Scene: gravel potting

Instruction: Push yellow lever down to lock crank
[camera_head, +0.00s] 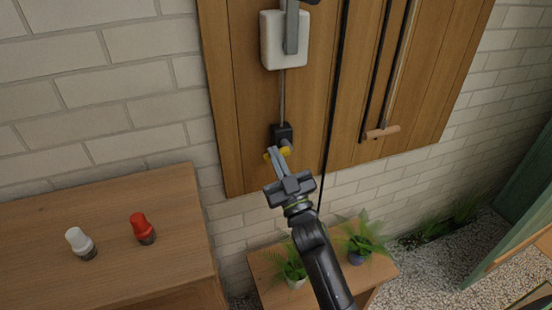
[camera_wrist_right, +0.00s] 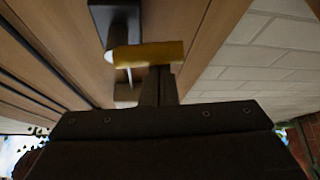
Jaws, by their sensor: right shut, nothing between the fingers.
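The yellow lever (camera_head: 285,151) sits at the lower end of a small black housing (camera_head: 281,132) on the wooden panel. My right gripper (camera_head: 272,152) is shut and empty, with its fingertips right at the lever and partly covering it. In the right wrist view the yellow lever (camera_wrist_right: 150,53) lies crosswise just beyond the shut fingertips (camera_wrist_right: 160,70); whether they touch it I cannot tell. The dark housing (camera_wrist_right: 116,20) is behind it. I cannot make out the crank for certain. My left gripper is not in view.
A white box (camera_head: 284,40) with a grey bar is higher on the wooden panel (camera_head: 250,100). A wooden-handled rod (camera_head: 381,132) hangs at right. A red-capped bottle (camera_head: 142,228) and a white-capped one (camera_head: 80,243) stand on the left table (camera_head: 130,270). Potted plants are below.

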